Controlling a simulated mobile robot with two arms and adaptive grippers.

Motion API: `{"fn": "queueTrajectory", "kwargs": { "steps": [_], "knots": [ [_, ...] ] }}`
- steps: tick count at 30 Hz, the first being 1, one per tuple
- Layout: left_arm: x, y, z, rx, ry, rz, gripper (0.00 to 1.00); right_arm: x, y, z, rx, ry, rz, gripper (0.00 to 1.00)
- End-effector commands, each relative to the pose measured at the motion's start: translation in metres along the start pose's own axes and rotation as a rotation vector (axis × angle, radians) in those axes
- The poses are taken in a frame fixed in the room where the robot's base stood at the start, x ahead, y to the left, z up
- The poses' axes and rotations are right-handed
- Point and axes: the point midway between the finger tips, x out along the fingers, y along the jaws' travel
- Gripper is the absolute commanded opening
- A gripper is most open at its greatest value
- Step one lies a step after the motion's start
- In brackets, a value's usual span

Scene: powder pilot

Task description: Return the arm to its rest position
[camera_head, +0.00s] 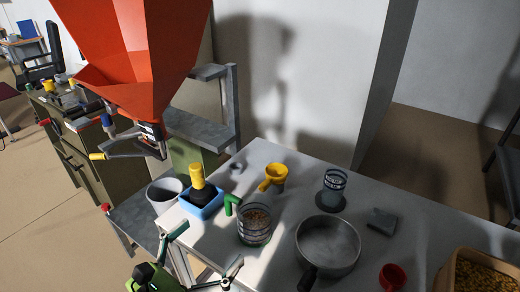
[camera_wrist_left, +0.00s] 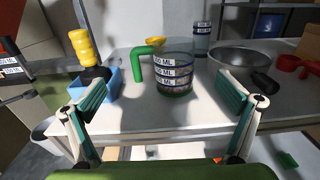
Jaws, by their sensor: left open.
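My left gripper (camera_head: 211,245) is at the bottom of the head view, off the near edge of the white table (camera_head: 290,180). It also shows in the left wrist view (camera_wrist_left: 178,92), its two fingers spread wide with nothing between them. A clear measuring jug (camera_head: 255,227) with a green handle stands on the table beyond the fingers. It is partly filled with brownish grains and shows in the left wrist view too (camera_wrist_left: 175,72). The gripper is apart from it. My right gripper is in neither view.
A blue tray (camera_head: 203,208) holds a yellow-topped dark item. A grey pan (camera_head: 328,247), a yellow scoop (camera_head: 273,178), a clear cup (camera_head: 333,190) and a red cup (camera_head: 392,276) are on the table. A red hopper (camera_head: 140,50) hangs at upper left. A bucket (camera_head: 163,194) stands beside the table.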

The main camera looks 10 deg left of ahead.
Motion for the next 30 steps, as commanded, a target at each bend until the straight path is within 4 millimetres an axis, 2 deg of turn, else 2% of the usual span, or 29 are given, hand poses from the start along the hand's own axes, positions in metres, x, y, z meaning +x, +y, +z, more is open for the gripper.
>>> {"fn": "queueTrajectory", "kwargs": {
  "steps": [2, 5, 8, 12, 15, 17, 21, 24, 30],
  "knots": [
    [0.000, 0.003, 0.000, -0.030, 0.000, 0.016, 1.00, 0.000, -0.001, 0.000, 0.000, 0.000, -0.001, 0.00],
    [0.001, 0.019, -0.002, -0.177, 0.002, 0.096, 1.00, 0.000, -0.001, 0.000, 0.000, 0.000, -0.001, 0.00],
    [-0.002, 0.049, -0.012, -0.475, -0.002, 0.251, 1.00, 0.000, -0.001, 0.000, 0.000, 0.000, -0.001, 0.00],
    [-0.018, 0.086, -0.049, -1.029, -0.032, 0.536, 1.00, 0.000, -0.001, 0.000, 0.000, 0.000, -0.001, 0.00],
    [-0.037, 0.094, -0.086, -1.421, -0.069, 0.746, 1.00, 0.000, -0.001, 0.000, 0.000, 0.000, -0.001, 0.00],
    [-0.049, 0.090, -0.109, -1.643, -0.096, 0.877, 1.00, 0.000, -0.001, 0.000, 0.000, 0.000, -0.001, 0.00],
    [-0.076, 0.062, -0.157, -2.072, -0.157, 1.180, 1.00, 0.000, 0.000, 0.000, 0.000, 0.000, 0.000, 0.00],
    [-0.092, 0.035, -0.178, -2.285, -0.196, 1.375, 1.00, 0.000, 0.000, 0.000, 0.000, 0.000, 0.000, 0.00],
    [-0.119, -0.021, -0.202, -2.552, -0.264, 1.744, 1.00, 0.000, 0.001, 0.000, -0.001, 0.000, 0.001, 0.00]
  ]
}}
